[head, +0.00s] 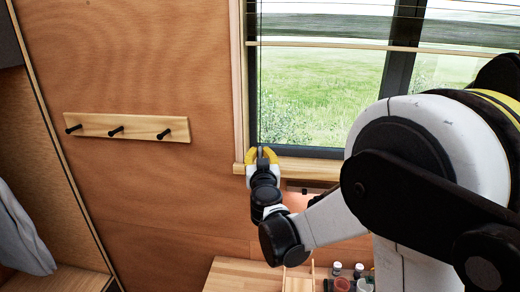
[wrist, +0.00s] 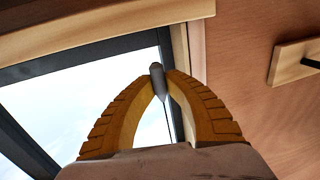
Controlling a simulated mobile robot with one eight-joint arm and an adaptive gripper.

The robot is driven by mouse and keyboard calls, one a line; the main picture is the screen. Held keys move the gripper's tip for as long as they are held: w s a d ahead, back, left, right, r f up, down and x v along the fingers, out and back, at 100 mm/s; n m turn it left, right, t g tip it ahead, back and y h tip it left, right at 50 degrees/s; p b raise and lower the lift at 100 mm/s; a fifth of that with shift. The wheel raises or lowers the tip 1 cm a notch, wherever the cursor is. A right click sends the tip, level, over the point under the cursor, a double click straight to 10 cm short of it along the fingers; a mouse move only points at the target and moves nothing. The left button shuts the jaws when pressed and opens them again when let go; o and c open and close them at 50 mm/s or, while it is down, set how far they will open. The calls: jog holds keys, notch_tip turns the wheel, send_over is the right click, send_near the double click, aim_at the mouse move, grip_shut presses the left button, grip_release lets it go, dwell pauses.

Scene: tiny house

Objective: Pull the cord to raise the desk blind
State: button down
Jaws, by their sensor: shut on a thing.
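The blind's thin cord (head: 260,90) hangs down the left side of the window in the head view. Its small grey pull (wrist: 157,82) shows in the wrist view, between the fingertips. My gripper (head: 262,153) is at the window's lower left corner, just above the sill. It also shows in the wrist view (wrist: 160,78), with its yellow fingers shut on the cord pull. The blind (head: 340,44) covers only the top of the window in the head view. Its bottom rail hangs roughly level, and its top is out of view.
A wooden hook rail (head: 125,126) with black pegs is on the wall left of the window. The window sill (head: 310,169) runs just under my gripper. A desk (head: 240,275) with several small jars (head: 342,283) is below. My arm hides the window's lower right.

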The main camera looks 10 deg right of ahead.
notch_tip(320, 180, down, 15)
jog(key=b, duration=1)
jog(key=shift+b, duration=0.35)
jog(key=shift+s+f, duration=0.1)
jog(key=c, duration=1.4)
grip_release()
jog(key=s+a, duration=0.2)
jog(key=s, duration=0.9)
jog(key=shift+s+a, duration=0.15)
jog(key=shift+s, duration=0.2)
